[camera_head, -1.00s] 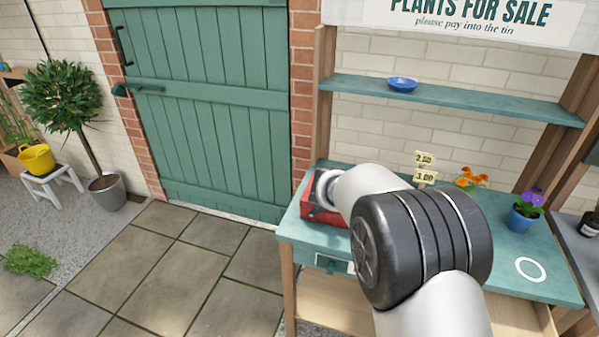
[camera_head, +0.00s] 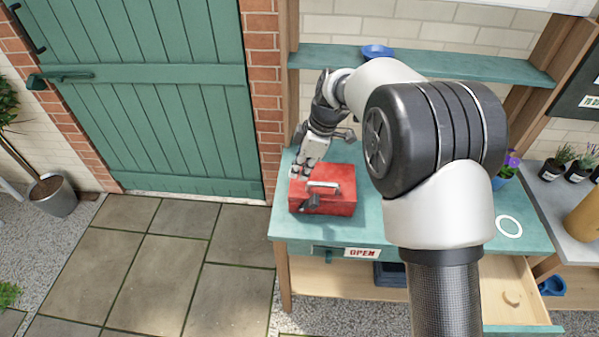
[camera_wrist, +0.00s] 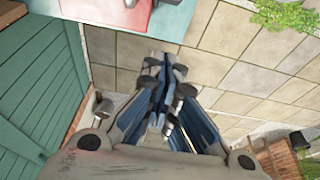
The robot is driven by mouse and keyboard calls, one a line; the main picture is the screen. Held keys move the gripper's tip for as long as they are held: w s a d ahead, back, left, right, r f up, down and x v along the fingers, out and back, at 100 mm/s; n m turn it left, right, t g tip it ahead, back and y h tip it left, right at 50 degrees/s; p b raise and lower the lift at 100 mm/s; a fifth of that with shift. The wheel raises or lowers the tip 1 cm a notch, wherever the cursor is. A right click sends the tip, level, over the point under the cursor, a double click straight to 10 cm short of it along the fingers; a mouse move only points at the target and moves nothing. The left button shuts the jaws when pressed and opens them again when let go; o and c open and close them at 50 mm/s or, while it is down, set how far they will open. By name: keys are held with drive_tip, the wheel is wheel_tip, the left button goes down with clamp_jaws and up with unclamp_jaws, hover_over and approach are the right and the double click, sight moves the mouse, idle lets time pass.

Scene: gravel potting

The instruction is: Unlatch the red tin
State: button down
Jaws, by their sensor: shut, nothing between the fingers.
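The red tin (camera_head: 338,200) sits near the left front of the green bench, with its lid down. A pale handle (camera_head: 324,186) is on top, and a dark latch-like piece (camera_head: 311,203) shows at its front; I cannot tell whether it is fastened. My gripper (camera_head: 303,171) is shut and empty, pointing down by the tin's back left corner; I cannot tell whether it touches. In the wrist view my gripper's fingers (camera_wrist: 164,74) are together, and only part of the red tin (camera_wrist: 92,5) shows at the top edge.
The green bench (camera_head: 300,232) has an open wooden drawer (camera_head: 485,290) below at right. A teal shelf (camera_head: 430,66) with a blue dish (camera_head: 376,51) is above. My arm hides the middle of the bench. A green door (camera_head: 160,110) stands at left, with clear paving before it.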

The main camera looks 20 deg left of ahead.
drive_tip(key=b, duration=0.1)
hover_over(308, 204)
drive_tip(key=s+a, duration=0.1)
drive_tip(key=a, duration=0.3)
wheel_tip(308, 204, down, 8)
drive_tip(key=r, duration=0.1)
drive_tip(key=d+f, duration=0.2)
drive_tip(key=d+f+b, duration=0.1)
drive_tip(key=shift+w, duration=0.25)
drive_tip(key=shift+w+d+f+b, duration=0.1)
drive_tip(key=shift+w+d+b, duration=0.05)
drive_tip(key=shift+d+b, duration=0.3)
drive_tip(key=shift+w+d+f+b, duration=0.15)
drive_tip(key=shift+d+f+b, duration=0.05)
drive_tip(key=shift+d+b, duration=0.45)
drive_tip(key=shift+w+d+f+b, duration=0.25)
drive_tip(key=shift+d+f+b, duration=0.65)
drive_tip(key=shift+d+b, duration=0.1)
drive_tip(key=shift+w+d+f+b, duration=0.2)
drive_tip(key=shift+d+f+b, duration=0.65)
drive_tip(key=shift+d+b, duration=0.2)
drive_tip(key=shift+w+d+f+b, duration=0.25)
drive_tip(key=shift+d+f+b, duration=0.65)
drive_tip(key=shift+d+b, duration=0.1)
